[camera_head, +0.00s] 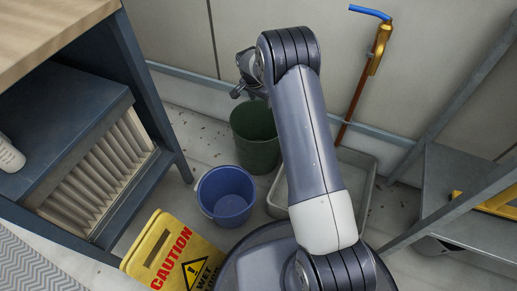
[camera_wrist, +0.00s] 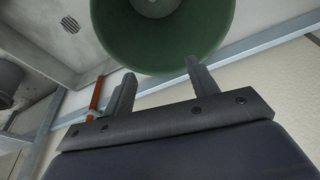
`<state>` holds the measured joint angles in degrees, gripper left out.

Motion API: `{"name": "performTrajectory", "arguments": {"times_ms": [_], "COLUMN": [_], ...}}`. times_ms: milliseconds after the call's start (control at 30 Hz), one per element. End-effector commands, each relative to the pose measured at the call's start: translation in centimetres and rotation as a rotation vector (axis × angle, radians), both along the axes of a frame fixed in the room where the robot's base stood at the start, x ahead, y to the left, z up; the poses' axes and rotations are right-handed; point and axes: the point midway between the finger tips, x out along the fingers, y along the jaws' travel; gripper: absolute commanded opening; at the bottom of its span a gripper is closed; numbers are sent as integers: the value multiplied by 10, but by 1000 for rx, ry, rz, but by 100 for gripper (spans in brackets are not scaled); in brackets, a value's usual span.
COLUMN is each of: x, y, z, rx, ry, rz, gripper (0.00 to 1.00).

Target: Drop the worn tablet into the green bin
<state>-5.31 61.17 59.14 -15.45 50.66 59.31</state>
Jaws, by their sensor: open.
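The green bin (camera_head: 255,136) stands upright on the floor near the back wall, partly behind my arm. In the wrist view the green bin (camera_wrist: 220,22) fills the top middle, and its near rim lies just beyond my fingertips. My gripper (camera_head: 240,90) is above the bin's left side in the head view. In the wrist view my gripper (camera_wrist: 160,68) has its two fingers apart with nothing between them. A pale, round-edged thing (camera_wrist: 156,6) shows inside the bin, cut off by the frame; it looks like the worn tablet, but I cannot be sure.
A blue bucket (camera_head: 227,194) stands beside the bin. A yellow caution sign (camera_head: 176,250) is in front. A grey tray (camera_head: 361,166) lies right of the bin under a copper pipe (camera_head: 356,96). A shelf with a pleated filter (camera_head: 100,170) stands left, a metal frame (camera_head: 425,190) right.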

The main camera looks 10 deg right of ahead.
Motion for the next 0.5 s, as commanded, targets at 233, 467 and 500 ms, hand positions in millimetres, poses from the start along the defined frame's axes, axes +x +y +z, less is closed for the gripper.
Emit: {"name": "performTrajectory", "arguments": {"times_ms": [233, 467, 500], "x": [-9, -12, -12], "y": [10, 12, 12], "z": [48, 62, 62], "rx": [0, 0, 0], "ry": [0, 2, 2], "rz": [1, 1, 1], "gripper": [56, 56, 56]}}
